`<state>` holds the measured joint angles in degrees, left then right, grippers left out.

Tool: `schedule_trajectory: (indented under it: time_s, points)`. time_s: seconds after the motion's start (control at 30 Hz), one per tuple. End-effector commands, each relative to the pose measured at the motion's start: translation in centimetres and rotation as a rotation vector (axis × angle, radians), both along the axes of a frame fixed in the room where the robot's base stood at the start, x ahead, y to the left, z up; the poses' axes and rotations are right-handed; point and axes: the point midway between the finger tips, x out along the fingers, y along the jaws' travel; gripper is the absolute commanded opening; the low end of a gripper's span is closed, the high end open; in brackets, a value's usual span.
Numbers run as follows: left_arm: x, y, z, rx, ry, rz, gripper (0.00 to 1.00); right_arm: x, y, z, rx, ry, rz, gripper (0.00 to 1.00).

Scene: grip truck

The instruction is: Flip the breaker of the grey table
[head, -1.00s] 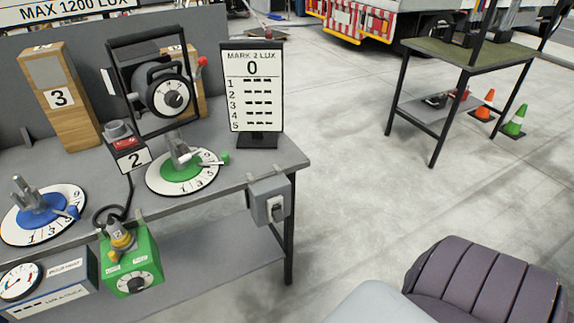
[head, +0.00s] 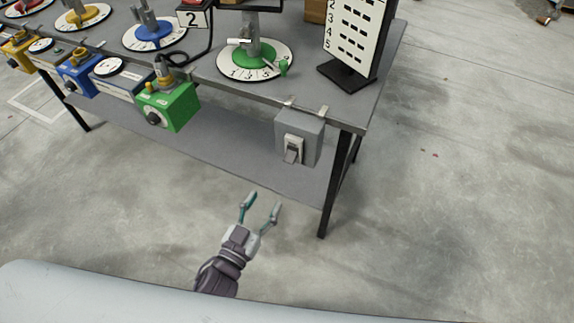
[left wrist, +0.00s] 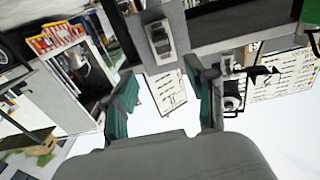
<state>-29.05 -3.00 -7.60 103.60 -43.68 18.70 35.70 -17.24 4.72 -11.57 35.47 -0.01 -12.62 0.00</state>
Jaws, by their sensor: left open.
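The breaker is a small grey box (head: 314,140) hung on the front edge of the grey table (head: 225,150), near its right corner. Its light switch lever (head: 292,150) faces me, and its lower end sticks out towards me. My left gripper (head: 262,203) is open and empty, below and to the left of the breaker in the head view, apart from it. In the left wrist view the open fingers (left wrist: 163,85) frame a gap, and the breaker switch (left wrist: 160,42) shows beyond them near the top. My right gripper is out of view.
A black-framed sign (head: 357,40) and a green-centred dial (head: 250,60) stand on the tabletop. A table leg (head: 330,195) drops right of the breaker.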

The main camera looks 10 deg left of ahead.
Motion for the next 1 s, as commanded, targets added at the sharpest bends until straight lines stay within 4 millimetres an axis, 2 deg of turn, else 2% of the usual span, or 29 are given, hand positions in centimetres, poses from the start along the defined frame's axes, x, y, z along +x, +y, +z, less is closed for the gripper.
schedule_trajectory:
  time_s: [0.4, 0.6, 0.8, 1.0]
  points:
    - [8.1, -2.6, 0.0, -0.001, 0.000, 0.001, 0.56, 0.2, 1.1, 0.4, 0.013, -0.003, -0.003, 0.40]
    - [11.0, -3.6, -0.1, 0.000, 0.002, 0.001, 0.56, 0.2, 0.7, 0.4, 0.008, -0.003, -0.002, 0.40]
    - [12.3, -4.0, -0.1, 0.000, 0.004, 0.001, 0.56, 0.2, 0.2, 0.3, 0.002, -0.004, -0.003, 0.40]
    - [12.3, -4.0, -0.1, 0.000, 0.004, 0.001, 0.56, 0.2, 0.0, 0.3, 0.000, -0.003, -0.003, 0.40]
